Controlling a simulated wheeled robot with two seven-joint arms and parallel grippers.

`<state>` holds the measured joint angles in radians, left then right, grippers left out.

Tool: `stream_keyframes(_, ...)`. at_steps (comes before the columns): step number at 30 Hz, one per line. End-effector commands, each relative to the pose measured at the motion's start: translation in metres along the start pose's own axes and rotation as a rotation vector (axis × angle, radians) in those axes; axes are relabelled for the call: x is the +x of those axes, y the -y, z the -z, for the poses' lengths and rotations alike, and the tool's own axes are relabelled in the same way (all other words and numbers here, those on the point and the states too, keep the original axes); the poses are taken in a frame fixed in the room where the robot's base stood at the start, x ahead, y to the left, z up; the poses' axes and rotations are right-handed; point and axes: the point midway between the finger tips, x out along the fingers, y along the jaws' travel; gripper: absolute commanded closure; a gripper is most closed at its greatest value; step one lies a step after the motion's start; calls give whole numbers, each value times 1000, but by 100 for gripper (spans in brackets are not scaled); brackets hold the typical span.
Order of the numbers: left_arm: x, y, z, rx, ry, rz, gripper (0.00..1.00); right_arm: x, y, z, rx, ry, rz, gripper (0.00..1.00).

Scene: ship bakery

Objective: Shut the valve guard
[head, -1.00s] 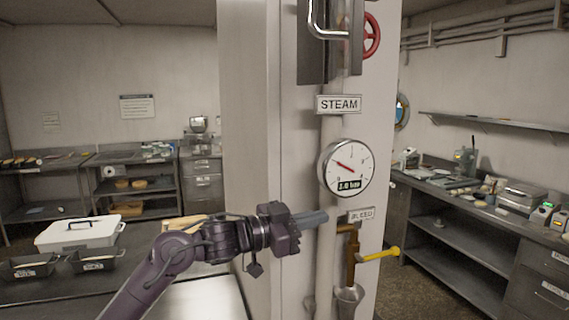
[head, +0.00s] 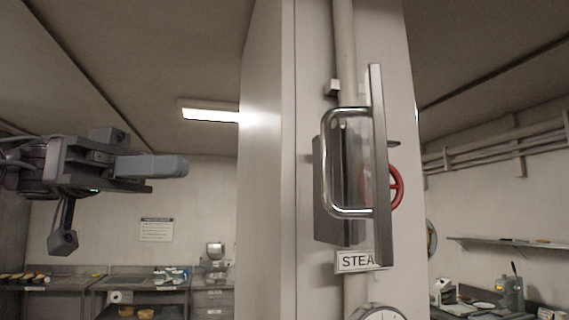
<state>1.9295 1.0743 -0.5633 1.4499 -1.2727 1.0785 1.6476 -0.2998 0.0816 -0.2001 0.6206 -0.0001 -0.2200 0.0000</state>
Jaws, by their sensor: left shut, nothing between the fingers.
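The valve guard (head: 380,165) is a grey metal panel on the pale column, seen nearly edge-on and swung out, so it stands open. Its chrome bar handle (head: 328,165) is on the panel's left-hand side. The red valve wheel (head: 397,188) shows partly behind the guard, at its right. My left gripper (head: 182,166) is shut and empty, at the left, pointing right at about the handle's height in the picture. It is clear of the guard and handle. My right gripper is not in view.
The column (head: 268,200) stands between my left gripper and the guard in the picture. A STEAM sign (head: 352,262) and the top of a gauge (head: 380,313) are below the guard. Work counters lie low at both sides. The air around my gripper looks free.

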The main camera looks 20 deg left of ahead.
Motion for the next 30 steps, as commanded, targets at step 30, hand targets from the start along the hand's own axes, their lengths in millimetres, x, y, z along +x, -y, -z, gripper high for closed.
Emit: stream_keyframes(30,131,1,0,2,-2,1,100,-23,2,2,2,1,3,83)
